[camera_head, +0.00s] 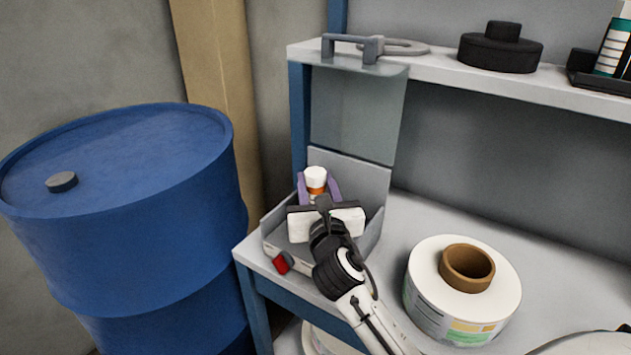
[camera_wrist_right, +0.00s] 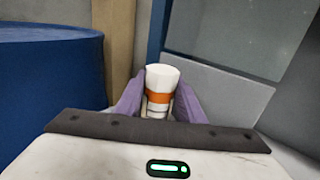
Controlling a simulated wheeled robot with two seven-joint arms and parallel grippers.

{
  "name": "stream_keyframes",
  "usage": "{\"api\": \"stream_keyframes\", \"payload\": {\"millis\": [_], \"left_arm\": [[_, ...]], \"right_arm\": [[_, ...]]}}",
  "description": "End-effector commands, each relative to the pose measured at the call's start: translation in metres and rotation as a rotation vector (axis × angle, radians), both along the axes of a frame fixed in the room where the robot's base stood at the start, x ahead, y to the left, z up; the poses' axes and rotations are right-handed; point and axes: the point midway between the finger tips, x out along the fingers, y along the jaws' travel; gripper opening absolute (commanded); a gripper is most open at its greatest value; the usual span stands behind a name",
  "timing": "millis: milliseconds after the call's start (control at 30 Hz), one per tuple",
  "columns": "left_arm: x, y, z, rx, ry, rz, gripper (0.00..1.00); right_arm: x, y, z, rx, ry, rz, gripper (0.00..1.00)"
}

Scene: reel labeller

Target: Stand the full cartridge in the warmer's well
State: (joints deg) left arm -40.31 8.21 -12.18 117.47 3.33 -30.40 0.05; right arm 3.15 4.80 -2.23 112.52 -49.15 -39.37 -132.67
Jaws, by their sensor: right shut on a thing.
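The cartridge (camera_head: 316,179) is white with an orange band and stands about upright between the purple fingers of my right gripper (camera_head: 318,187). The right wrist view shows the same cartridge (camera_wrist_right: 160,88) with a finger of the right gripper (camera_wrist_right: 157,100) on each side of it. The right gripper is shut on it, over the grey open-topped box of the warmer (camera_head: 367,238). The warmer's clear lid (camera_head: 357,115) is raised behind. The gripper body hides the well and the cartridge's lower end, so I cannot tell how deep it sits. My left gripper is out of view.
A blue drum (camera_head: 120,215) stands at the left of the bench. A label reel (camera_head: 430,290) with a brown core lies on the bench at the right. The shelf (camera_head: 440,68) above carries a black lidded thing (camera_head: 500,50) and a green-and-white container (camera_head: 611,50).

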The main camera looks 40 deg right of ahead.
Motion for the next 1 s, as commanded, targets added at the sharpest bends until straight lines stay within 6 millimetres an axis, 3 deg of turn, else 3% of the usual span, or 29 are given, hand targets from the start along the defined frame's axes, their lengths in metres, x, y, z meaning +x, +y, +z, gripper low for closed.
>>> {"api": "stream_keyframes", "payload": {"millis": [1000], "left_arm": [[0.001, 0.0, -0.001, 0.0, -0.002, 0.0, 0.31]], "right_arm": [[0.0, 0.0, -0.009, -0.003, -0.001, 0.001, 0.07]]}}
